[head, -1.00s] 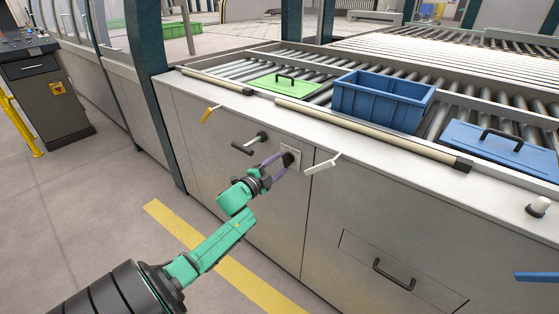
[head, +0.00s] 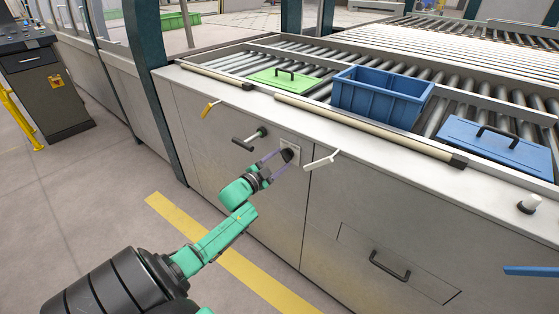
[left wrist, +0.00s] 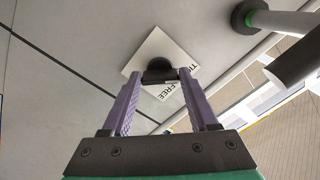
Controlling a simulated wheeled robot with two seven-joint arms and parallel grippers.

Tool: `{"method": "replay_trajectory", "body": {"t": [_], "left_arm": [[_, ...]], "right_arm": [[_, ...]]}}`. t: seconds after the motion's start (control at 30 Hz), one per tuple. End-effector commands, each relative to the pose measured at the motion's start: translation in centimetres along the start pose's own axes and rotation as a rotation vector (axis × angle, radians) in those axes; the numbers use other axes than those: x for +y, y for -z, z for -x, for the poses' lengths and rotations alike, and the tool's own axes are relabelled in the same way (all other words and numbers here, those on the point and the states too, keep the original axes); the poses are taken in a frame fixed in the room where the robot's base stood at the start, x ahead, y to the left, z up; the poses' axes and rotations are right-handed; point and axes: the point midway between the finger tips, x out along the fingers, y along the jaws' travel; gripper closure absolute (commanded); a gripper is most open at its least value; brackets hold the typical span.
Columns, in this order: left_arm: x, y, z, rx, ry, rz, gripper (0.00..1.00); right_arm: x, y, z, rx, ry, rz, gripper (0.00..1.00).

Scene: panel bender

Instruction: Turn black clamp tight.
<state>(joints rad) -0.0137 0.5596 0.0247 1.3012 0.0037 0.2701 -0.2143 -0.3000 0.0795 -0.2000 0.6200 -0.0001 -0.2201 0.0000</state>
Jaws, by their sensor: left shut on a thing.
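The black clamp (head: 288,155) sits on a small pale square plate (head: 293,144) on the front of the grey cabinet. In the left wrist view the black clamp (left wrist: 160,72) lies between my two purple fingers, with its bar spanning them. The plate (left wrist: 146,52) looks turned there; it carries the word "FREE" and a partly hidden word starting "TI". My left gripper (head: 282,158) is shut on the clamp; it also shows in the left wrist view (left wrist: 160,78). The fingers partly hide the clamp in the head view. My right gripper is not in view.
A black lever (head: 243,144) stands out close left of the clamp, and a white lever (head: 322,160) close right. A yellow handle (head: 210,108) is farther left. A blue crate (head: 380,98) and green (head: 284,80) and blue (head: 495,147) lids are on the rollers above.

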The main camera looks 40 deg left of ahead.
Motion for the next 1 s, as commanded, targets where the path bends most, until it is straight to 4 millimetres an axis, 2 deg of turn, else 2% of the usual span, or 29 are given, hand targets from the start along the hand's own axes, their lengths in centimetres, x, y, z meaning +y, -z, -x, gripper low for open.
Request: {"method": "replay_trajectory", "body": {"t": [0.17,0.2,0.23,0.27,0.57,0.67,0.83,1.0], "left_arm": [[0.1,-0.1,0.0,-0.002,-0.002,0.004,0.96],[0.1,-0.1,0.0,-0.002,-0.002,0.004,0.29],[0.1,-0.1,0.0,-0.002,-0.002,0.004,0.17],[0.1,-0.1,0.0,-0.002,-0.001,0.004,0.10],[0.1,0.0,0.1,-0.001,-0.001,0.001,0.10],[0.1,-0.1,0.7,-0.001,-0.002,0.002,0.10],[0.2,-0.1,3.7,-0.004,-0.004,0.002,0.10],[0.2,-0.1,8.7,-0.005,-0.004,0.003,0.10]], "right_arm": [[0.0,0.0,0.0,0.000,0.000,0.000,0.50],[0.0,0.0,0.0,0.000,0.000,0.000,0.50],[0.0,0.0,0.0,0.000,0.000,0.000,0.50],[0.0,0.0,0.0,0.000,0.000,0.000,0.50],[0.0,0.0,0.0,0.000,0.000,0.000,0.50],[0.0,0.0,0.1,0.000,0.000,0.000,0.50],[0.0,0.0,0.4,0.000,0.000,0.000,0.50],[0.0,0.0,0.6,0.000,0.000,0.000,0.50]]}}
